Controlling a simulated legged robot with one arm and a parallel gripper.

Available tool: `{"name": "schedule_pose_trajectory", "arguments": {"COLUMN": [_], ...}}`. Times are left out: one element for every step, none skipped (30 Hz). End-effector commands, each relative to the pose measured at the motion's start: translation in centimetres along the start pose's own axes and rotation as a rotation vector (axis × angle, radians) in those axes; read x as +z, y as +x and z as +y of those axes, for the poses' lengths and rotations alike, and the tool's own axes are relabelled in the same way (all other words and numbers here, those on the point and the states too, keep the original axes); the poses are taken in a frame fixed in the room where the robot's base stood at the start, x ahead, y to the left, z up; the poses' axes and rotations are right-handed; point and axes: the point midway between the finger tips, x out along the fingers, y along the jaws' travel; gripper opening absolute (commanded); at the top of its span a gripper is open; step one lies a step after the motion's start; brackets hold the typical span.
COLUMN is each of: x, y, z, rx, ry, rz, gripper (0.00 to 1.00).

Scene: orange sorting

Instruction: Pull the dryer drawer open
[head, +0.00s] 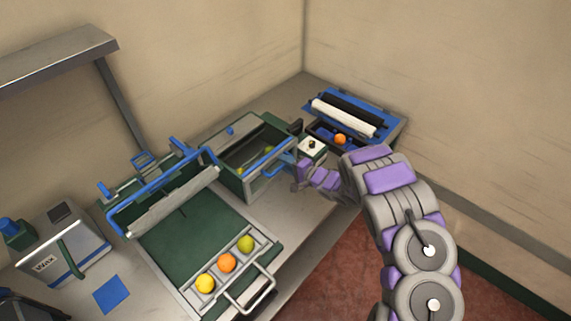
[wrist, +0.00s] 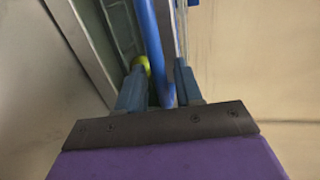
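The dryer appears to be the green and grey open-topped box (head: 236,184) at the middle of the bench in the head view, with yellow-green fruit (head: 267,149) inside. A blue bar handle (head: 273,170) sticks out from its front side. My gripper (head: 291,166) is at this handle. In the wrist view, the blue bar (wrist: 153,40) runs between my two fingers (wrist: 160,75), which stand apart with a narrow gap visible beside the bar. A yellow-green fruit (wrist: 143,64) shows behind the left finger. How far the drawer stands out cannot be told.
A green tray with a blue-framed roller (head: 175,200) holds yellow, orange and green fruit (head: 227,263) at the front left. A blue unit with a white roller (head: 343,117) and an orange (head: 340,139) stands at the right. A wax container (head: 62,250) stands far left. Reddish floor (head: 330,260) lies in front.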

Motion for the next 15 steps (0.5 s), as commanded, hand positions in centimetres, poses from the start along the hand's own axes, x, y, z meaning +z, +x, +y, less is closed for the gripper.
{"name": "schedule_pose_trajectory", "arguments": {"x": [0.09,0.13,0.16,0.17,0.17,0.17,0.19,0.21,0.22,0.22,0.22,0.22,0.22,0.23,0.24], "y": [0.09,0.13,0.17,0.18,0.18,0.19,0.2,0.22,0.23,0.23,0.23,0.22,0.22,0.23,0.24], "z": [0.0,0.0,0.01,0.01,0.0,0.0,0.01,0.01,0.02,0.04,0.05,0.06,0.07,0.09,0.1], "rx": [0.001,0.001,0.002,0.002,0.002,0.002,0.002,0.002,0.003,0.003,0.003,0.003,0.003,0.003,0.003], "ry": [-0.001,-0.001,-0.002,-0.002,-0.002,-0.002,-0.002,-0.002,-0.002,-0.002,-0.002,-0.002,-0.001,-0.001,-0.001], "rz": [-0.001,-0.001,-0.001,-0.001,-0.001,-0.001,-0.001,-0.001,-0.001,-0.002,-0.002,-0.002,-0.003,-0.003,-0.003], "gripper": [0.35,0.35,0.31,0.28,0.26,0.22,0.19,0.16,0.12,0.09,0.06,0.03,0.0,0.0,0.0]}}
